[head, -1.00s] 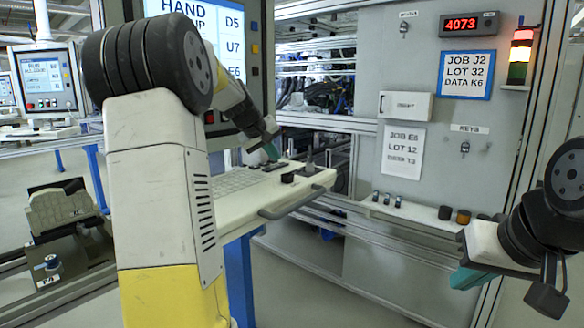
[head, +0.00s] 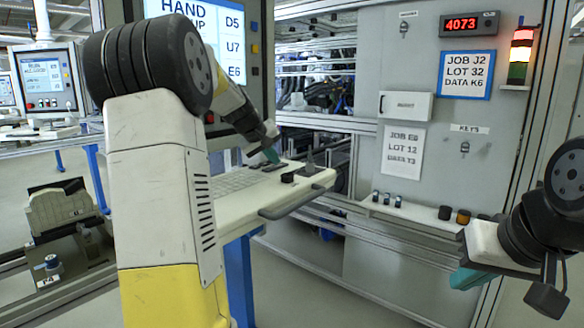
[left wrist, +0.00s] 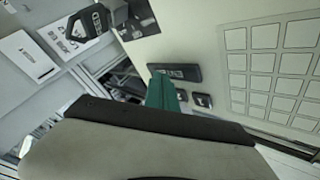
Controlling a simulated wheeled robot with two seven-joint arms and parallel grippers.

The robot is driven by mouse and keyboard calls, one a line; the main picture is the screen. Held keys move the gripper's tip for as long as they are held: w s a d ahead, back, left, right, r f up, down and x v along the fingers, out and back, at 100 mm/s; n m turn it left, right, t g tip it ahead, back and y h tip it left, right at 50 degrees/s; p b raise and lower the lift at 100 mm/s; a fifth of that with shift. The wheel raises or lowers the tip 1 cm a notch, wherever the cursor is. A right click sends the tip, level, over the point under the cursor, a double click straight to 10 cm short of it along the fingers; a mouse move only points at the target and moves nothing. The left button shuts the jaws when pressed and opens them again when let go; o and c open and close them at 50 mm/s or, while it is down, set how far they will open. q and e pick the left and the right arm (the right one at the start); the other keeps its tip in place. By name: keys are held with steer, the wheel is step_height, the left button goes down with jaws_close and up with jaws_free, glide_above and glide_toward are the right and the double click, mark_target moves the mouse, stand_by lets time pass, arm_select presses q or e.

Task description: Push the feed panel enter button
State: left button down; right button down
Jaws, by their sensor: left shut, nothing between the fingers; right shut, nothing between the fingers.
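A console with a pale shelf (head: 240,207) stands below a screen in the head view. The shelf carries a keyboard (head: 234,183), which the left wrist view also shows as pale square keys (left wrist: 270,68). Beside it are small dark labelled keys: a wide one (left wrist: 180,72) and a small square one (left wrist: 203,100). Their lettering is too small to read, so I cannot tell which is enter. My left gripper (head: 270,154) is shut and empty, its teal tips (left wrist: 162,92) pointing down at these keys; contact cannot be told. My right gripper (head: 468,278) is shut and empty, far right.
A black knob (head: 287,178) and an upright dark part (head: 309,165) stand on the shelf near my left gripper. A grey handle (head: 290,202) runs along its front edge. A grey cabinet wall (head: 430,60) with signs stands right. The floor between is clear.

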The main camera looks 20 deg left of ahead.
mark_target(274, 167)
arm_select(q)
steer(key=shift+f, duration=0.3)
stand_by(0.4)
steer(key=shift+r, duration=0.95)
steer(key=shift+r, duration=2.5)
